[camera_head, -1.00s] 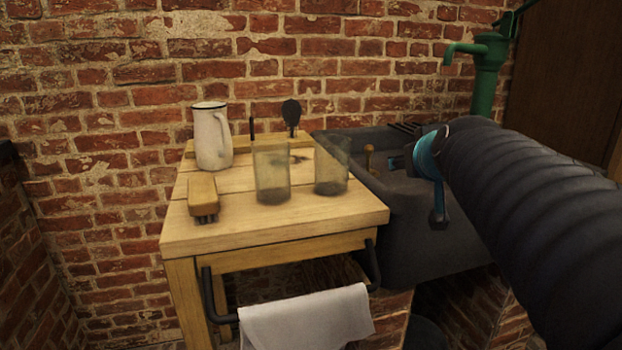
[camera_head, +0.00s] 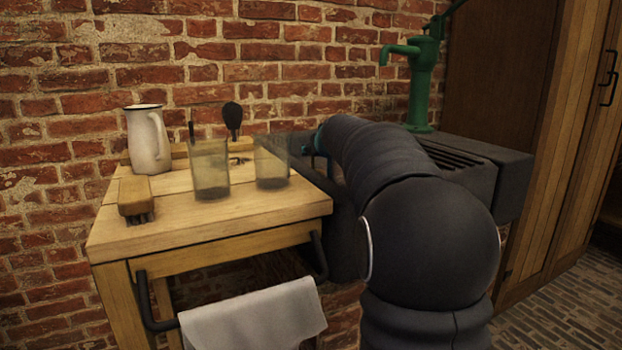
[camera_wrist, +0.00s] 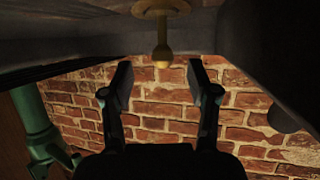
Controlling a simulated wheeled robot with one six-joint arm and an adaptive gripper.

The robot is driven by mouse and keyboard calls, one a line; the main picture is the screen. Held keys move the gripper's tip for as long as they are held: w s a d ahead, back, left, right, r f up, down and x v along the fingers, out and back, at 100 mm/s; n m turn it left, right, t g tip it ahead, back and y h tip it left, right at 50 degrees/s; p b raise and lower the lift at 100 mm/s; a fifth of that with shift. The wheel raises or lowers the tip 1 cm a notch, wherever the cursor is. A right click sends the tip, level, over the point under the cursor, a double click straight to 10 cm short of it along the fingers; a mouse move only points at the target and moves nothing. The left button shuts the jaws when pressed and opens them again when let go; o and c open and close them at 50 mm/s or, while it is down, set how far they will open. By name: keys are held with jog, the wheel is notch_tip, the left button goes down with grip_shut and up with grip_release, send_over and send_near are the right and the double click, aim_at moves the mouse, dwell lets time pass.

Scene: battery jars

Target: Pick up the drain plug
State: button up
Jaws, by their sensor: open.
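The drain plug (camera_wrist: 162,50) is brass, with a round flange, a stem and a ball-shaped knob. It shows at the top middle of the wrist view, its knob pointing down in the picture. My gripper (camera_wrist: 161,74) is open, its two dark fingers to the left and right of the knob's line. The knob end lies between or just beyond the fingertips; I see no contact. In the head view my arm covers the plug and the gripper. The dark stone sink (camera_head: 480,155) is partly hidden behind my arm.
A wooden table (camera_head: 225,212) left of the sink holds two glass jars (camera_head: 210,170) (camera_head: 272,165), a white jug (camera_head: 147,140) and a brush (camera_head: 135,196). A towel (camera_head: 255,318) hangs in front. A green pump (camera_head: 421,85) stands at the sink's back; it also shows in the wrist view (camera_wrist: 35,125).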

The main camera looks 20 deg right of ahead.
jog(key=shift+p+x, duration=0.4)
jog(key=shift+x, duration=2.9)
jog(key=shift+a, duration=0.15)
grip_shut()
